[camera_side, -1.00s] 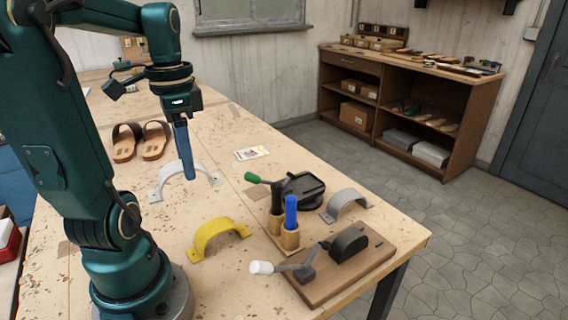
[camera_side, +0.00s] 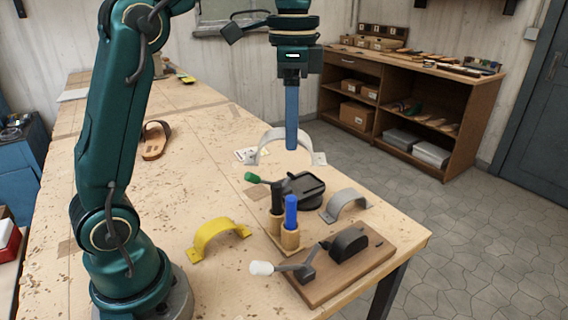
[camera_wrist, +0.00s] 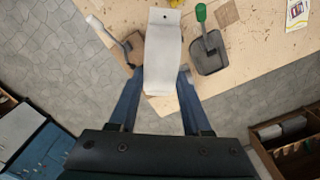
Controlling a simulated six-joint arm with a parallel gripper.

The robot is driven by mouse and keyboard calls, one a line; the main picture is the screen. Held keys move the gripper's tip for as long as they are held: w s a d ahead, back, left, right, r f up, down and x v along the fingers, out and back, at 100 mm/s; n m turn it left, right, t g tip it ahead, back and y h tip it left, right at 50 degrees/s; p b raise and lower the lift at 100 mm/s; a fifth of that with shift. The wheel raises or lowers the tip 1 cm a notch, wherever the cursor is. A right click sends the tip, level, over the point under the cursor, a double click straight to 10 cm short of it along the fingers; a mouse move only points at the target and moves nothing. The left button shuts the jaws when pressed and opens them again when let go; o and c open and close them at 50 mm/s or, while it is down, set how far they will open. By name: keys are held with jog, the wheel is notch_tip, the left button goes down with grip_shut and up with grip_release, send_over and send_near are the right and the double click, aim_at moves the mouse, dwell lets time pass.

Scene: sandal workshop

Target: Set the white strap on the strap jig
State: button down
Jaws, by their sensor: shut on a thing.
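The white strap (camera_side: 272,139) is an arched band with flat end tabs. My gripper (camera_side: 291,147) is shut on it and holds it in the air, above the far part of the bench in the side view. In the wrist view the strap (camera_wrist: 163,45) lies between the two blue fingers (camera_wrist: 162,74). A wooden board (camera_side: 322,290) with a rounded black block (camera_side: 349,243) and a white-knobbed lever (camera_side: 283,268) looks like the strap jig. It stands at the near right bench corner, and its block carries no strap. In the wrist view the held strap hides part of the bench.
A black clamp (camera_side: 303,190) with a green handle stands behind the holder (camera_side: 288,239) of blue and black tools. A grey strap (camera_side: 347,203) lies right of it. A yellow strap (camera_side: 217,236) lies to the left. The bench's right edge is close.

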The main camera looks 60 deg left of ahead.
jog(key=shift+s+f+m, duration=0.25)
jog(key=shift+f+m, duration=0.1)
jog(key=shift+m, duration=0.35)
jog(key=s+a+f, duration=0.1)
jog(key=s+a, duration=0.4)
jog(key=s, duration=0.4)
jog(key=s+a+f, duration=0.1)
jog(key=s+a, duration=0.4)
jog(key=s, duration=0.3)
jog(key=w+d+f, duration=0.6)
jog(key=d+f, duration=0.3)
jog(key=f, duration=0.2)
jog(key=shift+d+m, duration=0.3)
jog(key=shift+d, duration=0.1)
jog(key=shift+f, duration=0.15)
jog(key=shift+f, duration=0.55)
jog(key=shift+c, duration=1.8)
grip_release()
